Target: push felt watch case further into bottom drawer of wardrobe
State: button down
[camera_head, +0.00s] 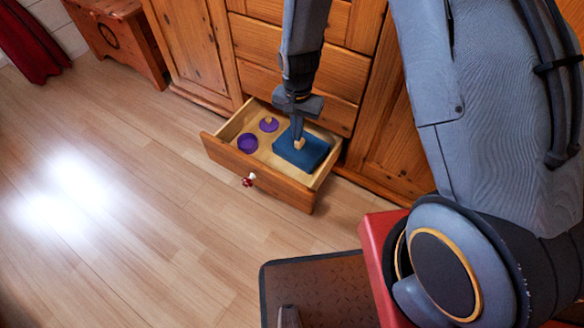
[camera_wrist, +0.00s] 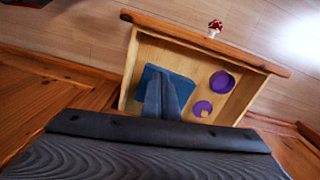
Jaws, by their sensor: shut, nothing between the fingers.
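The blue felt watch case (camera_head: 312,152) lies in the right part of the open bottom drawer (camera_head: 258,178) of the wardrobe (camera_head: 262,38). It also shows in the wrist view (camera_wrist: 188,88), partly hidden behind my fingers. My gripper (camera_head: 298,141) is shut and empty, pointing down into the drawer. Its fingertips are over or at the case; I cannot tell whether they touch it. A small tan piece (camera_head: 299,144) shows at the fingertips in the head view.
A round purple container (camera_head: 247,143) and a purple lid with a tan knob (camera_head: 269,125) are in the drawer's left part. The drawer front has a red-and-white mushroom knob (camera_head: 249,180). Closed drawers sit above. A wooden chest (camera_head: 118,38) stands far left. The floor in front is clear.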

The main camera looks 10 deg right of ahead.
aim_at(296, 156)
jog(key=shift+m, duration=0.7)
jog(key=a+f+b, duration=0.1)
jog(key=f+b, duration=0.1)
jog(key=f, duration=0.5)
jog(key=w+a+f+b, duration=0.1)
jog(key=f+b, duration=0.2)
jog(key=f, duration=0.5)
jog(key=w+a+f+b, duration=0.1)
jog(key=f+b, duration=0.2)
jog(key=f, duration=0.5)
jog(key=shift+f, duration=0.15)
jog(key=w, duration=0.1)
jog(key=d, duration=0.1)
jog(key=w+b, duration=0.1)
jog(key=shift+w+d+f, duration=0.25)
jog(key=shift+w+d, duration=0.05)
jog(key=shift+d, duration=0.1)
jog(key=shift+w+d+r, duration=0.1)
jog(key=shift+w+d, duration=0.2)
jog(key=shift+w, duration=0.1)
jog(key=shift+w+d, duration=0.9)
jog(key=shift+w, duration=0.3)
jog(key=shift+s+a, duration=0.1)
